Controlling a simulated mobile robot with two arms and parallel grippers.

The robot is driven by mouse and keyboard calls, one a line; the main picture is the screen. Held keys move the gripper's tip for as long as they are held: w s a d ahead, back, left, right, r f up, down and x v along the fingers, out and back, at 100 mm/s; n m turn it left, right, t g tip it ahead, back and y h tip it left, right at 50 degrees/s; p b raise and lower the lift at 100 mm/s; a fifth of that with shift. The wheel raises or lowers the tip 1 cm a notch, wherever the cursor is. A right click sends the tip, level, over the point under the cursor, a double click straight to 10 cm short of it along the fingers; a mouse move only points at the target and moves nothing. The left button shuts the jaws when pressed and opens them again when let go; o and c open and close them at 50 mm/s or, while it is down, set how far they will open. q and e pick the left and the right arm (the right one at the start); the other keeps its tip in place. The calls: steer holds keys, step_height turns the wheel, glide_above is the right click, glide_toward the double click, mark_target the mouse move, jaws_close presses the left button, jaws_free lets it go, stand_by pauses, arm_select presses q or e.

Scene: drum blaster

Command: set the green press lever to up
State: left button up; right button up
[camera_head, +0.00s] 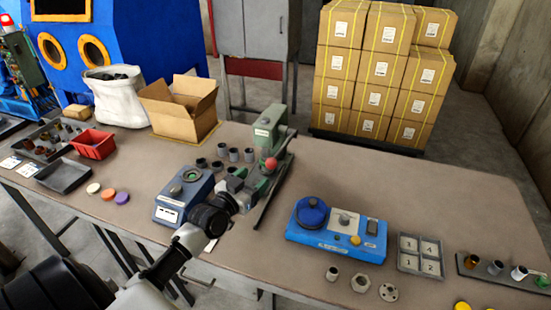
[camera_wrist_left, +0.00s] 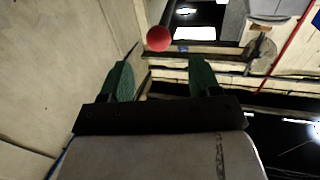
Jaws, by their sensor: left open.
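The green press (camera_head: 270,125) stands on the table at the middle. Its lever ends in a red ball knob (camera_head: 271,163) on the near side of the press. The knob also shows in the left wrist view (camera_wrist_left: 159,38), beyond the fingertips and roughly between their lines, with a dark rod behind it. My left gripper (camera_head: 238,184) is open and empty, just left of and nearer than the knob, not touching it. Its two green fingers show apart in the left wrist view (camera_wrist_left: 161,80). My gripper and wrist partly hide the lower press. My right gripper is not in view.
A blue-grey device (camera_head: 172,208) stands close left of my left wrist. Several small cups (camera_head: 233,154) stand behind it. A blue box with a round knob (camera_head: 330,245) lies to the right. An open carton (camera_head: 172,122) is at the back left. The table's back right is clear.

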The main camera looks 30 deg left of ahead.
mark_target(267, 167)
arm_select(q)
steer(key=w, duration=0.8)
steer(key=shift+w+d+p, duration=0.25)
steer(key=shift+w+p, duration=0.05)
